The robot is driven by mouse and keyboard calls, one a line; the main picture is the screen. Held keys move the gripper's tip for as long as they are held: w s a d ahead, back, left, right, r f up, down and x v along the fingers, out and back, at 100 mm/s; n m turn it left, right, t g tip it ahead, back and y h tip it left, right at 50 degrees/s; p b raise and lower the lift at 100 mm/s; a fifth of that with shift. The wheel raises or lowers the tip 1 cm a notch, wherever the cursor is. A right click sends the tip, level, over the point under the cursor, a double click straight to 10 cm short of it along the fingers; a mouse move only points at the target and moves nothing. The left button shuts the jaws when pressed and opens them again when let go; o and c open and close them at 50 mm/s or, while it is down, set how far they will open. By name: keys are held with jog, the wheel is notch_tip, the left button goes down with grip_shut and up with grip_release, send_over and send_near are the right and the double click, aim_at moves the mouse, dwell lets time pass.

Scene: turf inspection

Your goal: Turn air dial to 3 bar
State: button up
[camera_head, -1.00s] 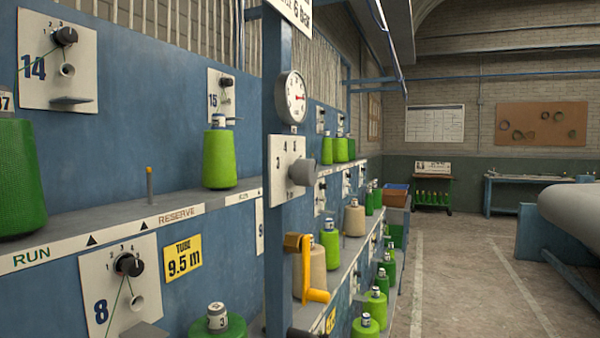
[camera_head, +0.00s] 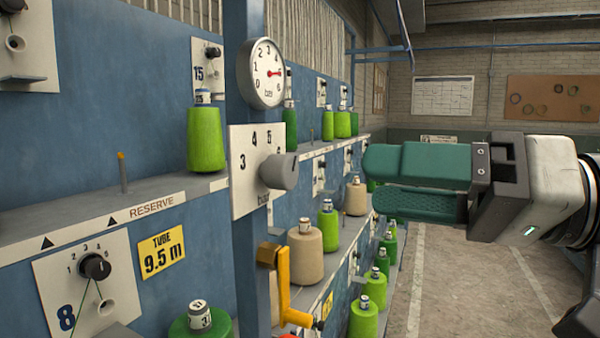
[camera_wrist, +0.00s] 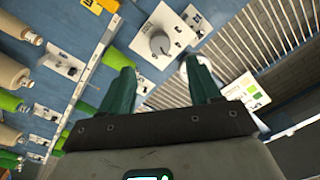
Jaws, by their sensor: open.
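The air dial is a grey round knob (camera_head: 279,171) on a white plate (camera_head: 240,195) marked 3, 4, 5, 6 and bar, fixed to a blue post. Which mark the knob points to is not clear. A round white gauge (camera_head: 261,73) above it has a red needle pointing right. My gripper (camera_head: 376,182) is open and empty, its green fingers pointing left towards the knob, with a gap between. In the wrist view a grey knob on a white plate (camera_wrist: 160,43) shows beyond and between the spread fingers (camera_wrist: 160,87).
A yellow crank handle (camera_head: 284,285) sticks out below the dial plate. Shelves with green and beige yarn cones (camera_head: 305,250) run behind the post. A smaller black dial (camera_head: 95,267) is at lower left. Open floor (camera_head: 455,285) lies to the right.

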aim_at(291, 176)
jog(key=p+x, duration=0.1)
jog(key=x, duration=0.8)
jog(key=shift+a+f, duration=0.15)
jog(key=shift+a, duration=0.1)
jog(key=shift+c, duration=0.4)
jog(key=c, duration=1)
jog(key=shift+o, duration=0.2)
